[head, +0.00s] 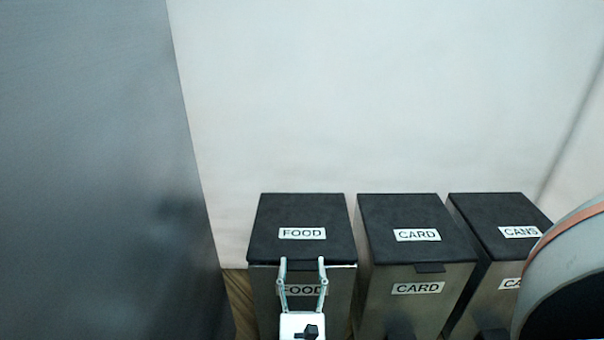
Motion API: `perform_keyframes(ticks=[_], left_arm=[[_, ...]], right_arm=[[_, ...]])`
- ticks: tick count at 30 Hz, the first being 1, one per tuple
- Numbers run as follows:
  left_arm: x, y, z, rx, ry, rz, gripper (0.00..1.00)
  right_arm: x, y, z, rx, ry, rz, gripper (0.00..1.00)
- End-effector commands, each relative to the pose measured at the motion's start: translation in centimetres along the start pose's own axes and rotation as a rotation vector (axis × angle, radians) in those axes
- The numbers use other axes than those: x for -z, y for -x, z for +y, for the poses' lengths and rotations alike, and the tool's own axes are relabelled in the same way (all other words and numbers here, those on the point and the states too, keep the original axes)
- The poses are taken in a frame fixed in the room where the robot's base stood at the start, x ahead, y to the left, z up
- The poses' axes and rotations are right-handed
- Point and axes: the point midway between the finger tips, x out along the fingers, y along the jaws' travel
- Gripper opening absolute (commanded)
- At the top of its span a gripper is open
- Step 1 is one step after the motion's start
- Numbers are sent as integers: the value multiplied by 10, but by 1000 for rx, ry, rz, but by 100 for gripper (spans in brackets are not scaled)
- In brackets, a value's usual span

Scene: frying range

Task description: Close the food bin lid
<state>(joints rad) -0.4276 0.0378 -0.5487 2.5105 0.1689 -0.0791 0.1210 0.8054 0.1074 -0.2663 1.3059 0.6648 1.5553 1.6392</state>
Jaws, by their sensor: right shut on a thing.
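The food bin (261,297) stands at the lower middle of the head view, a metal box with a FOOD label on its front. Its black lid (302,212) lies flat over the top, with another FOOD label on it. My right gripper (302,263) is at the middle of the lid's front edge, its two fingers apart and shut on the lid's front edge or tab. The gripped part is hard to make out. The gripper partly covers the front label. My left gripper is not in view.
The card bin (372,294) and the cans bin (487,288) stand to the right, their black lids down. A tall grey panel (95,170) rises close on the left. A pale wall (380,90) is behind the bins.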

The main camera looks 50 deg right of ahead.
Motion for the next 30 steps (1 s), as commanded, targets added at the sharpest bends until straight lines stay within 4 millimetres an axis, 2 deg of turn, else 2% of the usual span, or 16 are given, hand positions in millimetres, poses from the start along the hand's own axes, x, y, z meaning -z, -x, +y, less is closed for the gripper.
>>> perform_keyframes(ticks=[1, 9, 10, 11, 12, 30], left_arm=[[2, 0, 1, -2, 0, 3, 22], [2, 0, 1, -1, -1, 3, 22], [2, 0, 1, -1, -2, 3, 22], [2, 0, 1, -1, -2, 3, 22], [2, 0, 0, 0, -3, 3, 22], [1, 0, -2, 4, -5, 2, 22]], right_arm=[[-3, -14, -1, 8, 2, -12, 16], [-4, -14, -1, 8, 1, -13, 16], [-4, -14, -1, 8, 1, -13, 62], [-4, -14, -1, 9, 1, -13, 70], [-4, -14, -1, 9, 1, -13, 72], [-3, -9, -2, 8, 1, -9, 72]])
